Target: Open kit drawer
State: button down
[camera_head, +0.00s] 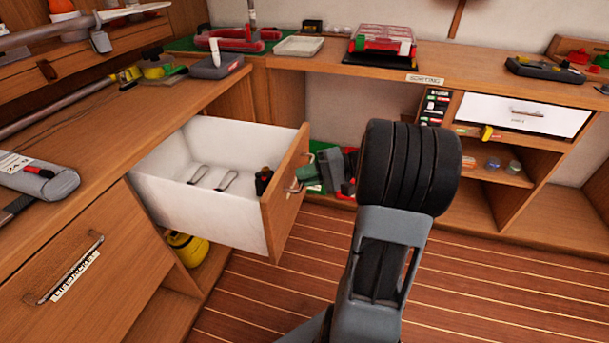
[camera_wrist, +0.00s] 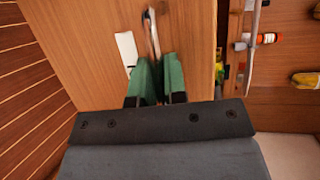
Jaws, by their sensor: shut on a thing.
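A wooden-fronted drawer (camera_head: 283,190) with white inner walls stands pulled out from the left counter. In the wrist view its front (camera_wrist: 85,40) fills the upper middle, with a metal handle (camera_wrist: 152,38) and a white label (camera_wrist: 127,50) whose text I cannot read. My gripper (camera_wrist: 158,68) has its green fingers closed on the handle. Metal clips (camera_head: 226,179) and a small dark item (camera_head: 263,180) lie inside the drawer.
Another wooden drawer (camera_head: 120,270), shut, is at the lower left. A white-fronted drawer (camera_head: 522,114) is shut under the right counter (camera_head: 460,80). A yellow round thing (camera_head: 188,247) sits below the open drawer. The striped floor (camera_head: 270,285) before it is clear.

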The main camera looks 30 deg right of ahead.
jog(key=c, duration=1.2)
grip_release()
jog(key=p+v, duration=0.2)
jog(key=v, duration=1.2)
jog(key=shift+p, duration=0.4)
jog(key=shift+a, duration=0.15)
